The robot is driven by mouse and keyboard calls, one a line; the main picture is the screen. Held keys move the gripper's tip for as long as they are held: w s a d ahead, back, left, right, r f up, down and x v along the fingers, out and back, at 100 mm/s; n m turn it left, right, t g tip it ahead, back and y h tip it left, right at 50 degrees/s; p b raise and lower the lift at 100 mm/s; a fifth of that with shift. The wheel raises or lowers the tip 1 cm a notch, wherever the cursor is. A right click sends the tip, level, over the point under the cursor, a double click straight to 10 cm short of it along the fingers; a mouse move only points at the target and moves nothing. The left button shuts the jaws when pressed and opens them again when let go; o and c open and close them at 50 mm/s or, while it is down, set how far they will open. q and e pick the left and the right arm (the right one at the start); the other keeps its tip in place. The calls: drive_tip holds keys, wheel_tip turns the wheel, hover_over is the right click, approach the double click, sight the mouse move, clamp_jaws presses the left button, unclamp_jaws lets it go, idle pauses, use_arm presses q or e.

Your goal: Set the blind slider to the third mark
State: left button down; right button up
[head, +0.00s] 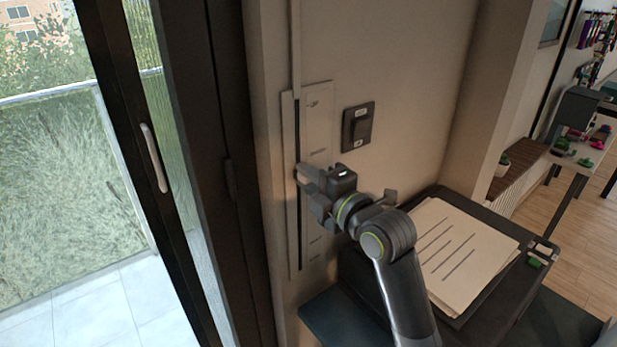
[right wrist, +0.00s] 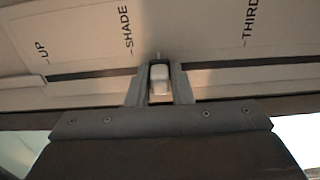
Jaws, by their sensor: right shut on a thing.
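The blind slider's tall pale plate (head: 318,125) is on the wall beside the window frame, with a dark vertical slot. My right gripper (head: 302,172) is at the slot, partway down the plate, and hides part of it. In the right wrist view, its two fingers (right wrist: 160,88) are closed around the small pale slider knob (right wrist: 160,78). The plate there carries the labels UP, SHADE (right wrist: 127,30) and THIRD (right wrist: 249,22). The knob is between the SHADE and THIRD marks, closer to SHADE. My left gripper is not in view.
A dark switch (head: 358,126) is on the wall right of the plate. A dark cabinet (head: 527,252) with papers (head: 455,255) on top stands at the right, below my arm. The dark window frame (head: 226,150) borders the plate's wall on the left.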

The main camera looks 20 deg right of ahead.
drive_tip(key=shift+f+b, duration=3.9)
drive_tip(key=shift+f, duration=0.85)
drive_tip(key=shift+r, duration=0.1)
drive_tip(key=o, duration=1.1)
drive_tip(key=shift+o, duration=0.2)
approach(299, 209)
drive_tip(key=s+a, duration=0.2)
drive_tip(key=s, duration=0.1)
drive_tip(key=shift+p, duration=0.3)
